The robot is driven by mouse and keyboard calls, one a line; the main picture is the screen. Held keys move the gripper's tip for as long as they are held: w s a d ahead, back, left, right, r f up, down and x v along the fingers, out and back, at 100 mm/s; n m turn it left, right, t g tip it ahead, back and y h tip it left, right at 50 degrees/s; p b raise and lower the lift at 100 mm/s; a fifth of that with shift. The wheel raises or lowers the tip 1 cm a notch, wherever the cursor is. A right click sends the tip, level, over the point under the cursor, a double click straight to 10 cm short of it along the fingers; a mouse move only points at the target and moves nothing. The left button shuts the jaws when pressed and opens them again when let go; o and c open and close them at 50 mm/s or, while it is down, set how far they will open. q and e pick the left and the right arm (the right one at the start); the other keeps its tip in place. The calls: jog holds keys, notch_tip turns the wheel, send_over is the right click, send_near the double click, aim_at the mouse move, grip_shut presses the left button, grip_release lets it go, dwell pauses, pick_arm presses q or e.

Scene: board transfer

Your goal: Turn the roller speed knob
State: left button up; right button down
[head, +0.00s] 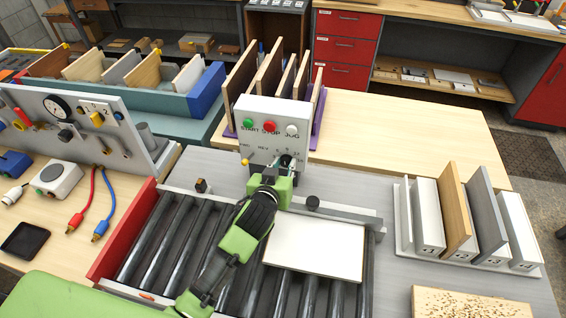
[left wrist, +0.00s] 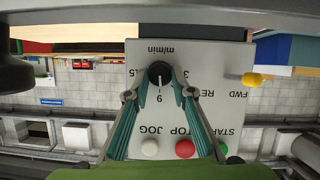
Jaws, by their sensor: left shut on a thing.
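The roller speed knob (left wrist: 160,73) is black and round, on the grey-white control panel (left wrist: 210,80). The panel appears upside down in the left wrist view. The knob's white mark points down in the picture, toward a numeral between the fingers. My left gripper (left wrist: 159,92) is shut on the knob, one finger at each side. In the head view the control panel (head: 270,112) stands behind the roller conveyor. My left gripper (head: 286,165) is at its lower right part and hides the knob. My right gripper is not in view.
Green, red and white buttons (START, STOP, JOG) (head: 270,126) sit above the gripper. A yellow-tipped FWD/REV lever (head: 246,161) is beside it. A white board (head: 315,246) lies on the rollers (head: 165,240). A rack of boards (head: 403,225) stands right.

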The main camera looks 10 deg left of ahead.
pick_arm(q)
jog(key=shift+m, duration=0.4)
jog(key=o, duration=1.1)
jog(key=shift+o, duration=0.2)
jog(key=v, duration=1.2)
jog(key=shift+d, duration=0.2)
